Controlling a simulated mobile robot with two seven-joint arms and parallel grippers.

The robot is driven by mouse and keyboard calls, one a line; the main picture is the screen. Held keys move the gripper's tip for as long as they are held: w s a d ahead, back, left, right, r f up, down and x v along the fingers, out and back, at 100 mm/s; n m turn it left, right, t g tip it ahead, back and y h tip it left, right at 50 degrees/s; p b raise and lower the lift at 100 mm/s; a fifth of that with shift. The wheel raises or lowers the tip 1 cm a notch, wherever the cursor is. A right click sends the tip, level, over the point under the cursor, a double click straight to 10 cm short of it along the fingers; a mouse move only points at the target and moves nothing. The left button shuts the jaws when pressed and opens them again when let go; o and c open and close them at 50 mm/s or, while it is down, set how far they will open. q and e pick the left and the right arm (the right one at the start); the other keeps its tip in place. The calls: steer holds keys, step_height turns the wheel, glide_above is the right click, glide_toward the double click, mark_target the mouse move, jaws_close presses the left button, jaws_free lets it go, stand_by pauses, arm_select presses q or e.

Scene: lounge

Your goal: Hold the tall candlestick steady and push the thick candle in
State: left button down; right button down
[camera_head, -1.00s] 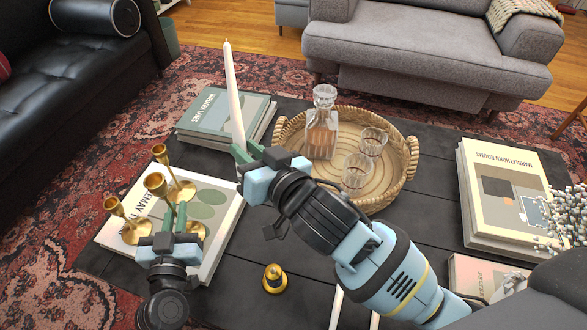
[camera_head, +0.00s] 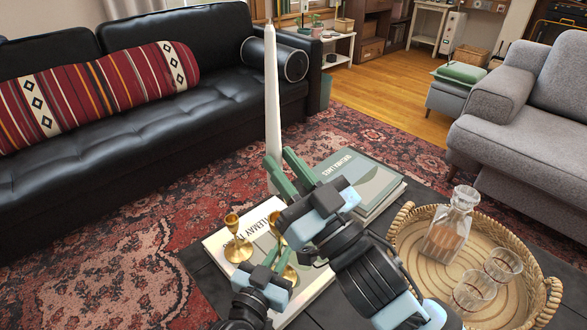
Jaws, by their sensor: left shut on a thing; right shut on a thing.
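The white candle (camera_head: 272,95) stands upright, its lower part between the green fingers of my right gripper (camera_head: 280,172), which is shut on it. A brass candlestick (camera_head: 276,220) shows just below the candle, its base (camera_head: 290,273) on a book. My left gripper (camera_head: 278,252) is shut on this candlestick, low down, and hides much of its stem. The candle's lower end is close above the candlestick's cup; I cannot tell whether it touches or has entered. Another brass candlestick (camera_head: 236,240) stands free to the left.
The candlesticks stand on a pale book (camera_head: 222,243) at the dark table's corner. Green books (camera_head: 360,180) lie behind right. A wicker tray (camera_head: 405,212) holds a decanter (camera_head: 450,225) and two glasses (camera_head: 503,264). A black sofa (camera_head: 170,120) and grey armchair (camera_head: 510,130) stand beyond.

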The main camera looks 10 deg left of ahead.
step_height(320, 180, down, 6)
stand_by(0.9)
steer(key=shift+f, duration=1.6)
stand_by(1.0)
steer(key=c, duration=1.2)
jaws_free()
steer(key=v, duration=0.7)
steer(key=shift+s+d, duration=0.15)
steer(key=shift+d, duration=0.05)
arm_select(q)
steer(key=c, duration=1.4)
jaws_free()
